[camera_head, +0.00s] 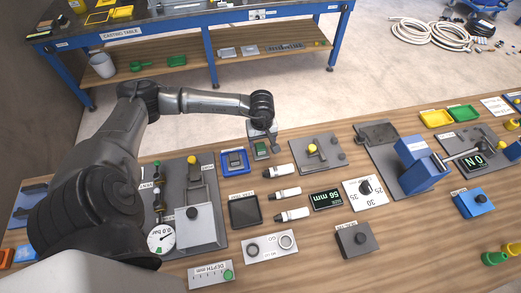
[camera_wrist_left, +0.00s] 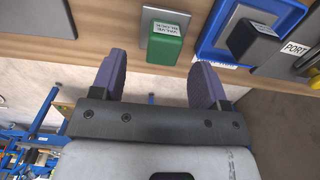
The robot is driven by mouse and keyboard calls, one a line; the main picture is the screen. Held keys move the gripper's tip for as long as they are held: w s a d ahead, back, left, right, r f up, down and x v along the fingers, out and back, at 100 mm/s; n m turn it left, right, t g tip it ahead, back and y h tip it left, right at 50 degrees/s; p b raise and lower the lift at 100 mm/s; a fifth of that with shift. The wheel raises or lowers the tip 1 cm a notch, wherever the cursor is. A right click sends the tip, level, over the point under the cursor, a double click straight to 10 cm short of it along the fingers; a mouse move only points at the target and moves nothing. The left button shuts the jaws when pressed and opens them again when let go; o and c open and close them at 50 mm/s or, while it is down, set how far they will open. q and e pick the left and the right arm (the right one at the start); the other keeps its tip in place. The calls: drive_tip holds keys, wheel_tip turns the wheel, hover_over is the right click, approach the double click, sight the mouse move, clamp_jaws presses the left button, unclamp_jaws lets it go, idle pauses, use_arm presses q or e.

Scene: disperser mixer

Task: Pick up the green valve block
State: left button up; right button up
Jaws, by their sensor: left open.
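The green valve block (camera_wrist_left: 166,45) sits on a small grey plate in the left wrist view, with a white label on its side. In the head view the green valve block (camera_head: 261,150) shows small at the far edge of the workbench, partly covered by the gripper. My left gripper (camera_wrist_left: 158,78) is open and empty in the wrist view. Its two purple fingers stand apart, and the block appears between and beyond their tips. In the head view my left gripper (camera_head: 262,140) is right at the block; contact cannot be told. My right gripper is not in view.
A blue tray (camera_head: 223,169) with a dark block stands just left of the green block. A gauge panel (camera_head: 185,243) is nearer. The casting table (camera_head: 200,25) stands behind across the floor.

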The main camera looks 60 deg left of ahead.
sight(260, 146)
use_arm(q)
drive_tip(key=f, duration=0.4)
drive_tip(key=shift+s, duration=0.2)
drive_tip(key=shift+c, duration=0.4)
drive_tip(key=c, duration=1.1)
